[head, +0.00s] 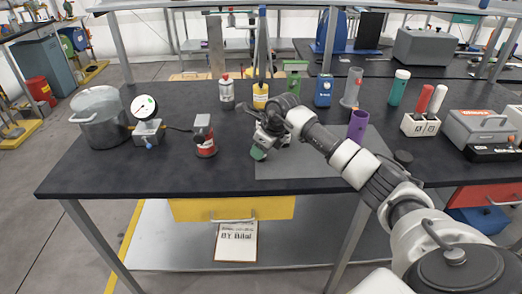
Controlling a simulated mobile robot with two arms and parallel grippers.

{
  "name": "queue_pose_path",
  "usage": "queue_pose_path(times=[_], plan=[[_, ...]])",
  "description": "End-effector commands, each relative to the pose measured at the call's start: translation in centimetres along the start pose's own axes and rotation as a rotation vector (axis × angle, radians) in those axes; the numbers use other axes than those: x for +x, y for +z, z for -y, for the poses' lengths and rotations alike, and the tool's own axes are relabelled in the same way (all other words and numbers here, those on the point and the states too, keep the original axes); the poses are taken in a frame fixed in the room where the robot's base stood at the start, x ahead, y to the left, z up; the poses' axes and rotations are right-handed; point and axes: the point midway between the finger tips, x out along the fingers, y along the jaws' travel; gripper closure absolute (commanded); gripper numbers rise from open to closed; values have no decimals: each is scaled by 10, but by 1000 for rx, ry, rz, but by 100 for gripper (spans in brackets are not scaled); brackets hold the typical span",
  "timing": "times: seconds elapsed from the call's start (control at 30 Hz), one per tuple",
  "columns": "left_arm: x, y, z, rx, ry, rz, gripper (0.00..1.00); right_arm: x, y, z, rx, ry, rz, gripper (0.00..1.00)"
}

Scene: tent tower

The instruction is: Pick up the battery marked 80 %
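No marking of 80 % is readable in the head view, so I cannot tell which thing is that battery. My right arm reaches in from the lower right. Its gripper (262,146) points down at the left edge of the grey mat (295,172). A small green piece (258,154) shows right under the gripper; I cannot tell whether it is held. The fingers are too small and dark to judge. A white holder marked A and B (420,125) stands at the right with a red cylinder (424,100) and a white one (437,98). My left gripper is not in view.
The dark table (90,180) carries a pot (98,115), a gauge (145,110), a red can (205,140), a yellow bottle (260,95), a blue device (323,90), a purple cup (357,125) and a grey toolbox (480,127). The front left is clear.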

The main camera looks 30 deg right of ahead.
Motion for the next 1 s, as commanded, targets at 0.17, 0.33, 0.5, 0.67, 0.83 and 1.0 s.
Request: queue_pose_path(times=[0.17, 0.33, 0.5, 0.67, 0.83, 1.0], plan=[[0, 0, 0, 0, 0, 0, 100, -1, 0, 0, 0, -1, 1, 91], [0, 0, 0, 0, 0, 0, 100, -2, 1, 0, 0, -1, 2, 91], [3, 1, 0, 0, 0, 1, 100, -11, 5, 1, 0, -3, 3, 91], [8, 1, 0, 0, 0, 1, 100, -35, 15, 1, -2, -5, 5, 91], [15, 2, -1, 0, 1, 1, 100, -66, -1, 26, 5, -7, 1, 91], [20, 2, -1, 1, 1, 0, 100, -97, -17, 51, 4, -5, 3, 91]])
